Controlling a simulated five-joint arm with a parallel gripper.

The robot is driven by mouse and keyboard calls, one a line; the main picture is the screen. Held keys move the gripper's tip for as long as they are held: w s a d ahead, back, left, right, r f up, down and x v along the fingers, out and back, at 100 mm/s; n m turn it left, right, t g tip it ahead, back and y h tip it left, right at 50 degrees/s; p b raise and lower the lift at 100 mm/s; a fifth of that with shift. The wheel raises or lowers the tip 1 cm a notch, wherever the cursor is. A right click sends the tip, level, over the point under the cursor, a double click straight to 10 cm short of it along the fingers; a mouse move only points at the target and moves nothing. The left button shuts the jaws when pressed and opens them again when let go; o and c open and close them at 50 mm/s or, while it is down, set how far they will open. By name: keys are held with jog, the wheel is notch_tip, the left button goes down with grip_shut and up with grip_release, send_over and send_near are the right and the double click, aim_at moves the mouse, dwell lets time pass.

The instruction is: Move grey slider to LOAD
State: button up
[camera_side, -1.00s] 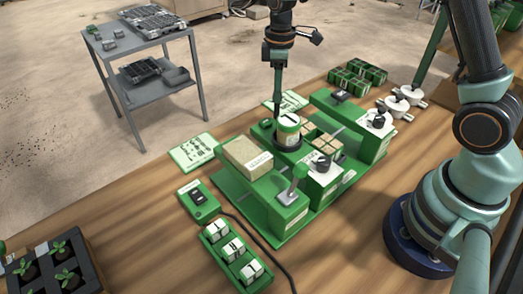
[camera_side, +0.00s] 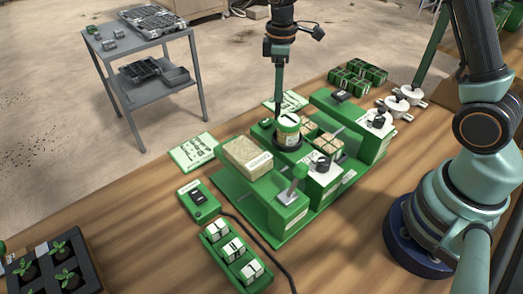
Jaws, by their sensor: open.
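The green tray seeder (camera_side: 240,196) stands on the wooden bench. A flat grey piece (camera_side: 287,196) with a green knob sits on its front green block; it may be the grey slider. A second small grey piece (camera_side: 329,137) shows near the brown blocks. I cannot tell which is the slider, and no LOAD mark is readable. My gripper (camera_side: 278,112) points down just above a jar (camera_side: 288,131) with a green lid and pale label, at the back left of the seeder. Its jaws are open but look narrow from here. I cannot tell whether they touch the lid.
A tan block (camera_side: 246,154) lies on the seeder's left end. Black knobs stand on white plates (camera_side: 323,172) and (camera_side: 377,121). In front are a green switch box (camera_side: 198,200) with a cable and a green tray (camera_side: 213,253) of white packets. White pots (camera_side: 398,102) stand at right.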

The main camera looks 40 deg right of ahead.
notch_tip(320, 180, up, 11)
dwell(0.4)
jog(key=shift+r, duration=0.15)
jog(key=s+r+m+t, duration=0.2)
jog(key=s+m+t, duration=0.3)
jog(key=s, duration=1.2)
jog(key=m, duration=0.4)
jog(key=shift+r+t, duration=0.25)
jog(key=shift+t, duration=0.05)
